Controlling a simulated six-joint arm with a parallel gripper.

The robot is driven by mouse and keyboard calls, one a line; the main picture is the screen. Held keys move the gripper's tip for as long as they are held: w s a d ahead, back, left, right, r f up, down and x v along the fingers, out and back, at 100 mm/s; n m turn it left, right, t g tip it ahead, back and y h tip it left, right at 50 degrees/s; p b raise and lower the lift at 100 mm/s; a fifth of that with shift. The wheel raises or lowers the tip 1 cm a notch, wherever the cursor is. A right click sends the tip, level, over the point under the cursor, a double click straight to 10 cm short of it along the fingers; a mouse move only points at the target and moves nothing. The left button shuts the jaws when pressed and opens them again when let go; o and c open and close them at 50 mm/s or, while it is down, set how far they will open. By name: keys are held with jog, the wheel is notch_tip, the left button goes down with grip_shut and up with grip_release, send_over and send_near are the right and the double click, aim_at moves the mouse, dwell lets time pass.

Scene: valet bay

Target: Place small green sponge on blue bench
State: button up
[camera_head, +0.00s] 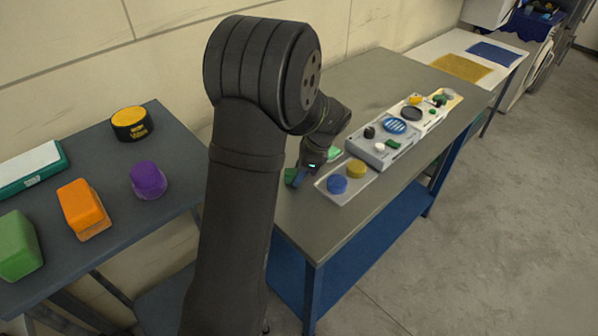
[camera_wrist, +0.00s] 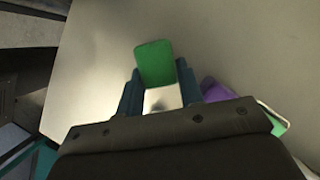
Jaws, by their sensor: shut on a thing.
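A small green sponge (camera_wrist: 155,62) with a pale lower part sits between the two teal fingers of my gripper (camera_wrist: 160,88) in the wrist view. My gripper is shut on it. In the head view my gripper (camera_head: 304,178) is low over the near left part of the blue bench's grey top (camera_head: 298,208). The bench has blue legs and a blue lower shelf (camera_head: 350,252). Whether the sponge touches the top is not clear. A light green patch (camera_head: 334,153) shows just beside the gripper; I cannot tell what it belongs to.
A tray (camera_head: 325,190) with blue and yellow round pads and a grey case (camera_head: 405,150) line the bench's right side. In the wrist view a purple thing (camera_wrist: 214,90) lies right of the fingers. A left table holds orange (camera_head: 82,207), purple (camera_head: 148,180) and green blocks (camera_head: 17,245).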

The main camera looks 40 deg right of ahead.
jog(key=shift+f, duration=0.15)
jog(key=o, duration=0.9)
jog(key=shift+o, duration=0.2)
jog(key=v, duration=1.2)
jog(key=shift+r, duration=0.2)
